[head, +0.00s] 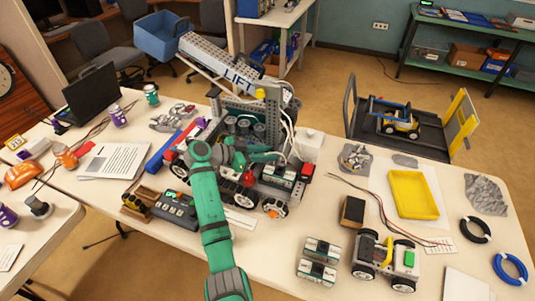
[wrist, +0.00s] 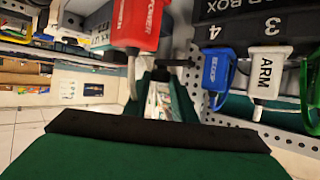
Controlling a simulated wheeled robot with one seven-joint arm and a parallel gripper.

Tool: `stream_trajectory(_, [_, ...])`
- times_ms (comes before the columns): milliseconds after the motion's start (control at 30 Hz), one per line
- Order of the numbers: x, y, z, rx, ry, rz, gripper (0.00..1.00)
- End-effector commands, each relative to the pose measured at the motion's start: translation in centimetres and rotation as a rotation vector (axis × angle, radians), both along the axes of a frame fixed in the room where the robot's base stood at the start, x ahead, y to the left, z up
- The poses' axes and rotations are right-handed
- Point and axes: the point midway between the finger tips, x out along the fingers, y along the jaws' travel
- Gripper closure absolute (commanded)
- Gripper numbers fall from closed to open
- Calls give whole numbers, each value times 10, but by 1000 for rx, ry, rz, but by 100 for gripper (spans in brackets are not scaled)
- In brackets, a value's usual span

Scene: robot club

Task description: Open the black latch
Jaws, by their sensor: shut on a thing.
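My green gripper (head: 268,157) reaches into the wheeled machine (head: 238,125) on the table, at its side facing me. In the wrist view my gripper (wrist: 160,82) has its fingers close together, pointing forward past a red plug marked POWER (wrist: 138,25). A small black piece, apparently the black latch (wrist: 176,62), shows at the fingertips, and the jaws appear shut on it. Most of the latch is hidden by the fingers. In the head view I cannot make the latch out.
A blue plug (wrist: 216,70) and a white plug marked ARM (wrist: 267,78) hang close right of my fingers under a black box (wrist: 255,22). The machine's lift arm (head: 235,72) carries a blue bin (head: 157,38). A yellow tray (head: 413,194) lies right.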

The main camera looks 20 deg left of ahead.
Motion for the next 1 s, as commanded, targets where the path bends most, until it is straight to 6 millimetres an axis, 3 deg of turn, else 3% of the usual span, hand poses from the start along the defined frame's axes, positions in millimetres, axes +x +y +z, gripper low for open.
stream_trajectory(567, [0, -2, -3, 1, 6, -41, 99])
stream_trajectory(600, [0, -2, -4, 1, 6, -41, 74])
stream_trajectory(667, [0, -2, -3, 1, 6, -41, 60])
stream_trajectory(1000, [0, 1, -1, 1, 3, -37, 58])
